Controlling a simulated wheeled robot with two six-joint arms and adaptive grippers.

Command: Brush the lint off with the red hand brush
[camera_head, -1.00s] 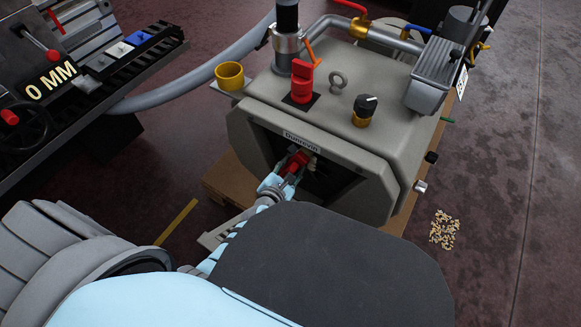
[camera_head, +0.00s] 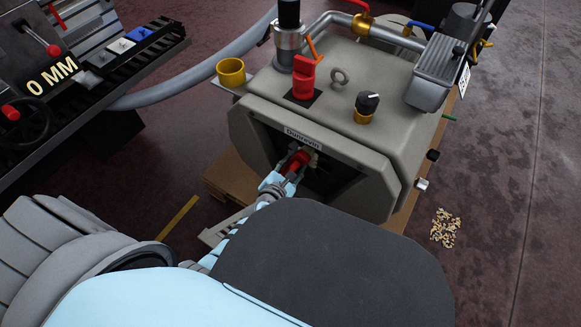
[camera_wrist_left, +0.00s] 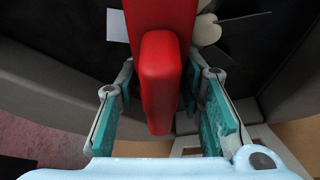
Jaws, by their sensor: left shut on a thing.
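The red hand brush (camera_head: 294,162) is in my left gripper (camera_head: 280,182), at the opening in the front of the grey machine. In the left wrist view the brush's red handle (camera_wrist_left: 161,80) stands between the two teal-padded fingers of my left gripper (camera_wrist_left: 164,115). Its head reaches into the dark opening, and its bristles are mostly hidden. Pale flat pieces (camera_wrist_left: 208,30) show beside the brush inside the opening; I cannot tell if they are the lint. My right gripper is not in view.
The grey machine (camera_head: 390,160) stands on a wooden pallet (camera_head: 232,178). Crumbs (camera_head: 445,228) lie on the floor at right. A machine with a handwheel (camera_head: 27,122) is at left.

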